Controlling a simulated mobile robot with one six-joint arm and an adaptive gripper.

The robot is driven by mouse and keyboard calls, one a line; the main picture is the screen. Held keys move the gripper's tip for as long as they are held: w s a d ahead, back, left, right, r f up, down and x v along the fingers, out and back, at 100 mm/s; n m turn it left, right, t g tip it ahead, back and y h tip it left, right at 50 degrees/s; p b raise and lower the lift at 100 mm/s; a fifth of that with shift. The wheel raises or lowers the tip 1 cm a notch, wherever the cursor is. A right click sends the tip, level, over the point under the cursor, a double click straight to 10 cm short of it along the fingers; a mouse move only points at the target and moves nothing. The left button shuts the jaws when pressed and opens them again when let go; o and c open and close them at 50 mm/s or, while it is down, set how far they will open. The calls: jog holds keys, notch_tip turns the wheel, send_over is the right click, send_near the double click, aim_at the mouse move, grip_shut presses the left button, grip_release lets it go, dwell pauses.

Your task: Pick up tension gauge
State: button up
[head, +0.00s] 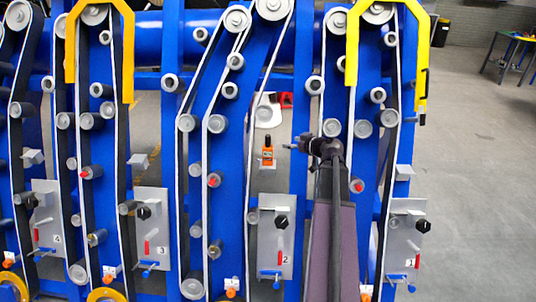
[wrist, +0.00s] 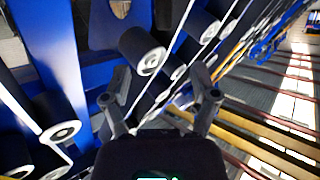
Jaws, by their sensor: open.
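The tension gauge appears to be the small orange and black device (head: 267,155) near the middle of the head view. It stands upright on a small holder between two blue uprights. My gripper (head: 290,147) is just right of it in the picture, with a visible gap between them. In the wrist view my gripper (wrist: 163,82) has its two fingers spread apart, with nothing between them. I cannot make out the gauge in the wrist view.
Blue chassis uprights carry grey rollers (head: 187,122) and white-edged belts. Grey plates with black knobs, such as plate 2 (head: 267,250), sit low. Yellow guards (head: 422,60) hang at the upper right. A roller (wrist: 142,50) is close to my fingers. Open floor (head: 480,200) lies at right.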

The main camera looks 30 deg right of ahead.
aim_at(270, 139)
jog(key=b+x, duration=0.3)
jog(key=x, duration=0.5)
jog(key=shift+w, duration=0.35)
jog(key=shift+a+f, duration=0.1)
jog(key=shift+f, duration=0.05)
jog(key=shift+a+b+x, duration=0.2)
jog(key=shift+b+x, duration=0.7)
jog(key=shift+x, duration=1.7)
jog(key=shift+s, duration=0.1)
grip_shut()
